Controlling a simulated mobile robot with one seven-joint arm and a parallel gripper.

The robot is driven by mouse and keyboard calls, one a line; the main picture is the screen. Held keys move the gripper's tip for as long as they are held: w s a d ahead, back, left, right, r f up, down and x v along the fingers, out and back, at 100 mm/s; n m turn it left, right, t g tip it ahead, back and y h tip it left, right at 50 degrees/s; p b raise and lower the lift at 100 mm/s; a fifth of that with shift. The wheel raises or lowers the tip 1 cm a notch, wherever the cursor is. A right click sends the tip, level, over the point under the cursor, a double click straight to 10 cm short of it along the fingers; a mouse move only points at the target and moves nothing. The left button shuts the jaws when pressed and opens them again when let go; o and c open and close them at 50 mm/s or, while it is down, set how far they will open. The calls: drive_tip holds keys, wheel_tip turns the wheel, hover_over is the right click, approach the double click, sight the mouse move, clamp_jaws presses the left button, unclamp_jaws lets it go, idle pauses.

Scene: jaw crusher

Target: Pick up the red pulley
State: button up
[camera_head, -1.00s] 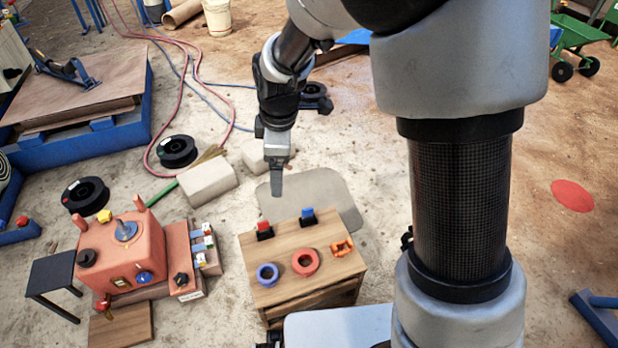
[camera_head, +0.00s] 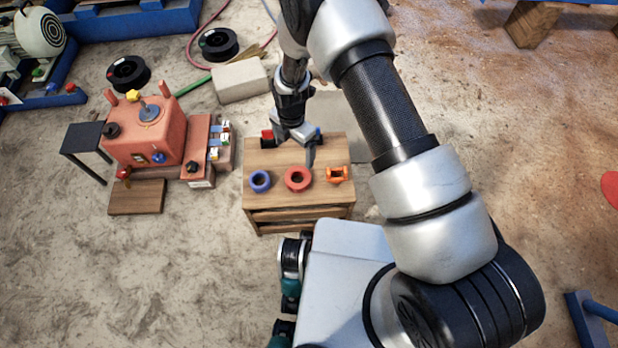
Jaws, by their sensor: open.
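The red pulley (camera_head: 299,187) is a thick ring lying flat on the wooden stand (camera_head: 330,200), in the middle of its front row. A blue ring (camera_head: 260,189) lies to its left and an orange open-framed part (camera_head: 337,175) to its right. My gripper (camera_head: 294,151) is open and empty, pointing down over the stand. In the picture its fingers appear just behind the red pulley, one to the left and one to the right. How high they are above the top is hard to tell.
A red block (camera_head: 267,136) and a partly hidden blue block stand at the back of the stand, close to my fingers. The orange-red crusher (camera_head: 145,135) stands on the left. A pale block (camera_head: 240,80) lies behind.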

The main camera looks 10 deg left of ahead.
drive_tip(key=b, duration=0.3)
hover_over(298, 182)
wheel_tip(298, 182, down, 12)
drive_tip(key=shift+f+b, duration=0.8)
drive_tip(key=shift+f, duration=2.3)
drive_tip(key=c, duration=2)
drive_tip(key=shift+w+r, duration=0.1)
drive_tip(key=shift+c, duration=0.2)
